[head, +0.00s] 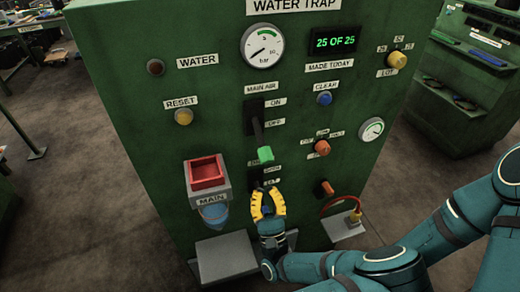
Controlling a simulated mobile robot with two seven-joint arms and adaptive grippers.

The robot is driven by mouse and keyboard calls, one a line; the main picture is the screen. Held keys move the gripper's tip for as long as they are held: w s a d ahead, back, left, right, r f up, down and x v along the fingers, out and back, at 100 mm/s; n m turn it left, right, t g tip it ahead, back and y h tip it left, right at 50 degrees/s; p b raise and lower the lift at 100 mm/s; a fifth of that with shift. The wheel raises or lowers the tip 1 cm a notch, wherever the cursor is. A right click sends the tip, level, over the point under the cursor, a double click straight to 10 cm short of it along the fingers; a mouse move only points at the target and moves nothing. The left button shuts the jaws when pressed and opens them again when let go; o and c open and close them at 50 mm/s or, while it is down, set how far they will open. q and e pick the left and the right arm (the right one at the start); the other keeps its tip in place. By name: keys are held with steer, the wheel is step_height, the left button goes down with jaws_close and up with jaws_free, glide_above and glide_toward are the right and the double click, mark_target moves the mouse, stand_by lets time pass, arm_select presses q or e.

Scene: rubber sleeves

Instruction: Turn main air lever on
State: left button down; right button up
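The main air lever (258,132) is on the green panel, under the label MAIN AIR. It has a dark shaft and a green tip (265,154). The shaft points down past the OFF label (275,122), and the ON label (276,102) is above.
A pressure gauge (263,46) is above the lever.

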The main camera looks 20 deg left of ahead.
mark_target(259, 154)
arm_select(q)
steer(key=x, duration=1)
steer(key=shift+y, duration=0.3)
